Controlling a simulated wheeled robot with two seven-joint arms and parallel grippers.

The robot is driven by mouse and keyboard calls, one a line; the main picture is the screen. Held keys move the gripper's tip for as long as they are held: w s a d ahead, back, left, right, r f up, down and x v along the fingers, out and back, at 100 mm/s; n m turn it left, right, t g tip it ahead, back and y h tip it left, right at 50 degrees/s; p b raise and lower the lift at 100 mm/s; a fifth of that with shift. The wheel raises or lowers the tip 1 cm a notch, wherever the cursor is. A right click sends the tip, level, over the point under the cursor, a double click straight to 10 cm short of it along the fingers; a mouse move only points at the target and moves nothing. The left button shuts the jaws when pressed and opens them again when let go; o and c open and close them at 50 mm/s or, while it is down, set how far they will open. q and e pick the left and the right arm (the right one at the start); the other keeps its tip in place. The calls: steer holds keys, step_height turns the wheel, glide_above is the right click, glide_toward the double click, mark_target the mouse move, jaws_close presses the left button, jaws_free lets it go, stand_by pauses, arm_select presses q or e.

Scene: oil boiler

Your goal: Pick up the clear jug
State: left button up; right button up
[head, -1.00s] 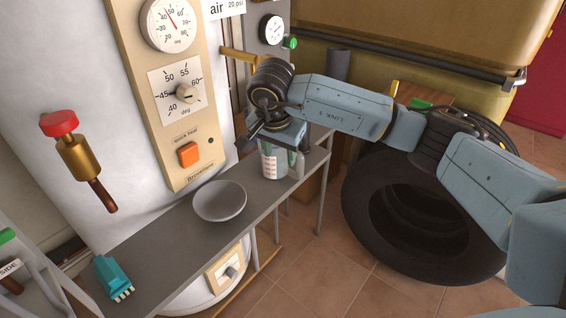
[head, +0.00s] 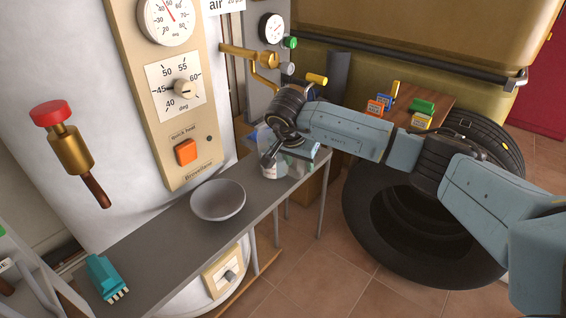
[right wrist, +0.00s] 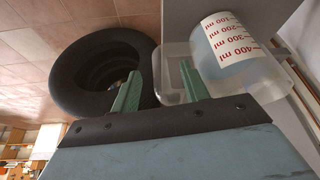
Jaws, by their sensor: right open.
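The clear jug (head: 268,170) stands at the far end of the grey bench, partly hidden by my right gripper. In the right wrist view the jug (right wrist: 231,45) shows its white label with red millilitre marks, and its clear handle loop reaches toward my fingers. My right gripper (right wrist: 158,88) is open, with its two green fingers apart. One finger overlaps the handle in that view; I cannot tell whether they touch. In the head view my right gripper (head: 272,151) is right at the jug's upper part. My left gripper is not in view.
A grey bowl (head: 218,201) and a teal brush-like item (head: 107,278) are on the bench (head: 165,240). The boiler panel (head: 171,120) rises behind it. A black tyre (head: 388,228) stands to the right, near a wooden surface with several coloured blocks.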

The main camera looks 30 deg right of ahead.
steer(key=shift+x, duration=1.3)
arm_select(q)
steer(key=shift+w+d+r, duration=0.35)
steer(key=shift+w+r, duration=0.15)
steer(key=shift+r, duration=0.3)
arm_select(e)
steer(key=shift+c, duration=0.5)
steer(key=shift+r, duration=0.1)
jaws_close()
